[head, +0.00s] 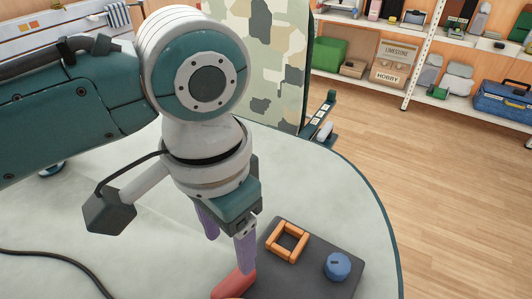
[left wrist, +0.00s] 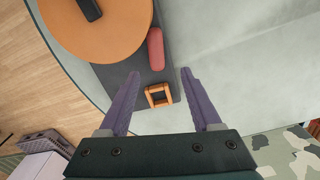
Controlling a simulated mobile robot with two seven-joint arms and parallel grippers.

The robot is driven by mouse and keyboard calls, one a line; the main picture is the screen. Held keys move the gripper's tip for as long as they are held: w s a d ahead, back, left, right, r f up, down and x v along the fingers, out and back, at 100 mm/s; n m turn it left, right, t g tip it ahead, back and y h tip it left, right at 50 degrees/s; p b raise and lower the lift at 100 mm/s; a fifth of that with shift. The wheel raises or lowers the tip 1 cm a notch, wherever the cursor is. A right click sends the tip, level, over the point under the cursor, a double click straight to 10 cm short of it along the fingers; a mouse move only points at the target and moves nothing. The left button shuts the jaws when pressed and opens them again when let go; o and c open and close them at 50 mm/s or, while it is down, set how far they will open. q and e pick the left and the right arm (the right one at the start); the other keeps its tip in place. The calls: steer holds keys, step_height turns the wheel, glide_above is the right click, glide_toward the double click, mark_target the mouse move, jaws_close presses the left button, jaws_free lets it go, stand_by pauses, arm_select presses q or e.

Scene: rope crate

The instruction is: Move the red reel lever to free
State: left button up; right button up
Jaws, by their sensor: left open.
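The red reel lever (head: 232,284) is partly cut off at the bottom of the head view, just below my left gripper's fingertips. In the left wrist view the lever (left wrist: 155,48) lies on the dark base plate (left wrist: 131,68) beside the orange round reel (left wrist: 88,30). My left gripper (head: 227,243) is open and points down with purple fingers. In the left wrist view the gripper (left wrist: 160,73) has the lever's near end roughly in line with the gap between its fingertips. I cannot tell whether a finger touches the lever. My right gripper is not in view.
A square orange frame (head: 287,243) and a blue knob (head: 338,266) stand on the same plate. A camouflage panel (head: 262,55) rises at the table's back. The pale tabletop (head: 345,205) is clear around the plate. Shelves with boxes stand beyond the wooden floor.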

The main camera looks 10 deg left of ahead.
mark_target(238, 276)
arm_select(q)
steer(key=shift+f, duration=0.55)
steer(key=f+b, duration=0.1)
steer(key=f, duration=0.1)
steer(key=f+b, duration=0.1)
steer(key=f, duration=0.4)
steer(key=shift+s+d+f+b, duration=0.25)
steer(key=shift+b, duration=0.15)
steer(key=shift+f, duration=0.6)
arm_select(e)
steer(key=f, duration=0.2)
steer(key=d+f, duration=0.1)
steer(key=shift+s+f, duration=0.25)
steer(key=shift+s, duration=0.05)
arm_select(q)
steer(key=shift+c, duration=0.5)
jaws_close()
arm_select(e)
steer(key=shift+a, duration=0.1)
